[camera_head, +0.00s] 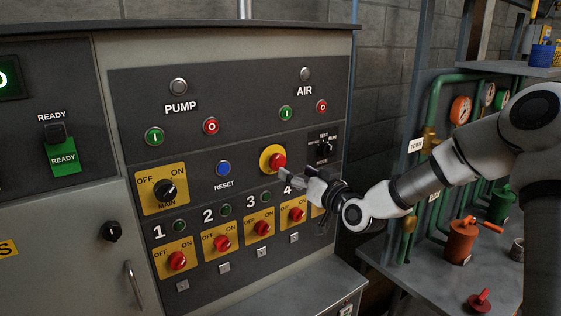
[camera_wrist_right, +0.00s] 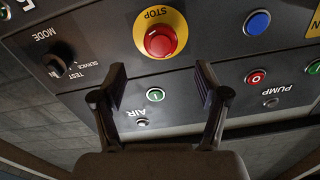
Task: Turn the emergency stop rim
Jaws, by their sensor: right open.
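The emergency stop is a red mushroom button (camera_head: 277,161) on a round yellow rim (camera_head: 266,156), in the middle of the dark control panel (camera_head: 240,130). In the right wrist view the red button (camera_wrist_right: 160,41) and the yellow rim marked STOP (camera_wrist_right: 177,20) show whole, upside down. My right gripper (camera_head: 281,179) is open and empty, just in front of the panel by the button's lower right. In the right wrist view its two fingers (camera_wrist_right: 162,82) are apart, with the button beyond their tips. I see no contact with the rim. My left gripper is not in view.
A blue RESET button (camera_head: 223,168) is left of the stop. A mode selector (camera_head: 323,146) is to its right. Red rotary switches on yellow plates (camera_head: 221,243) line the row below. Shelves with pipes, gauges and an orange can (camera_head: 460,242) stand at the right.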

